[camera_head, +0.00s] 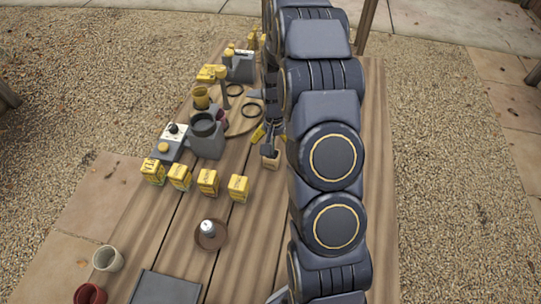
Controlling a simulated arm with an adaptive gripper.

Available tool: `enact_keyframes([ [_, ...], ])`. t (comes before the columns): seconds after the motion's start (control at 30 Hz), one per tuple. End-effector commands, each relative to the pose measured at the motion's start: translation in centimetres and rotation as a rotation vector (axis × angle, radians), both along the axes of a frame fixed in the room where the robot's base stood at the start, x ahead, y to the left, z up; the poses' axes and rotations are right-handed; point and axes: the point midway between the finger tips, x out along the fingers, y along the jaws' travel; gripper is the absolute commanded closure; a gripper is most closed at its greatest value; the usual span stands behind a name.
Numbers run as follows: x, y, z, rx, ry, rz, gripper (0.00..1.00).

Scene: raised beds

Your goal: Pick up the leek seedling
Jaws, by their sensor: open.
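I cannot make out a leek seedling for certain in the head view; the scene is small and my arm hides part of the table. My gripper (268,147) is partly hidden beside my arm, pointing down over the right half of the wooden table (255,230). It is open. A small tan block or pot (270,162) is just below it; I cannot tell whether they touch. A yellow piece (258,133) shows right at the gripper, and I cannot tell what it is.
A row of several yellow boxes (208,182) stands left of the gripper.

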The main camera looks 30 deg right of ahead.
Motion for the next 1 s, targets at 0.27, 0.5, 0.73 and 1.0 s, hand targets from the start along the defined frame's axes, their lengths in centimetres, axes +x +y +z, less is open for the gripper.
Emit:
enact_keyframes([
  [0.27,0.0,0.1,-2.8,0.002,0.004,-0.002,0.21],
  [0.5,0.3,0.6,-5.7,0.004,0.008,0.000,0.21],
  [0.73,0.3,0.6,-7.8,0.003,0.005,0.000,0.21],
  [1.0,0.4,0.6,-7.7,0.002,0.004,0.000,0.64],
])
